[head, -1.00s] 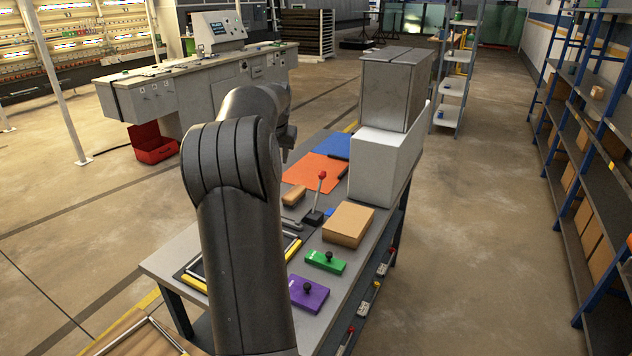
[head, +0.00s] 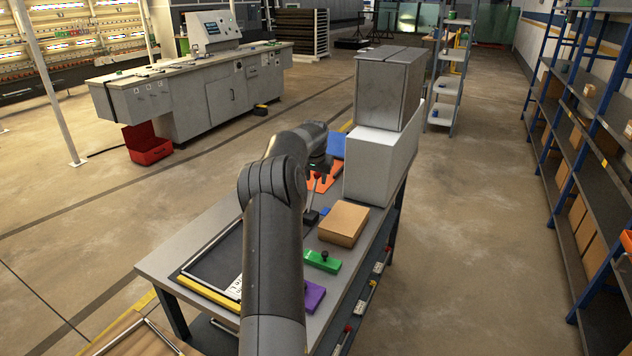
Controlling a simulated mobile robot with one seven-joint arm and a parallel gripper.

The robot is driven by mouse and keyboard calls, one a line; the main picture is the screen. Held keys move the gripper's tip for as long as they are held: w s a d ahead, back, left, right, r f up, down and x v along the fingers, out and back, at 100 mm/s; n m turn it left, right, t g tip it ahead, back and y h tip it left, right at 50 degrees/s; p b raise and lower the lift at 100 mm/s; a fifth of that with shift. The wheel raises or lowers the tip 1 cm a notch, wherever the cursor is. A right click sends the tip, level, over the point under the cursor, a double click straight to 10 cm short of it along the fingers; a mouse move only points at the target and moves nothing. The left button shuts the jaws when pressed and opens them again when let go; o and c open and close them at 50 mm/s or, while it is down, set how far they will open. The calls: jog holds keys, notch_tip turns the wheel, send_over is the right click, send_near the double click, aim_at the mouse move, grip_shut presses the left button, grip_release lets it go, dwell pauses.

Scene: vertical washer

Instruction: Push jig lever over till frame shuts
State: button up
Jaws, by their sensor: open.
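The jig lever (head: 310,197) stands on the workbench with a black base and a grey shaft. Its red knob is at the top, close to my gripper (head: 319,170). My gripper is open, pointing down at the knob; whether it touches or surrounds it I cannot tell. A dark flat frame (head: 215,262) with silver bars and a yellow front edge lies on the bench left of my arm. My arm hides its right part and whatever lies between it and the lever.
A white box (head: 375,168) stands behind, beside the lever. The bench's left front corner (head: 160,262) is clear.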

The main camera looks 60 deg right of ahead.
jog(key=shift+x, duration=1.3)
jog(key=shift+c, duration=0.3)
jog(key=c, duration=0.8)
grip_shut()
jog(key=shift+r, duration=0.1)
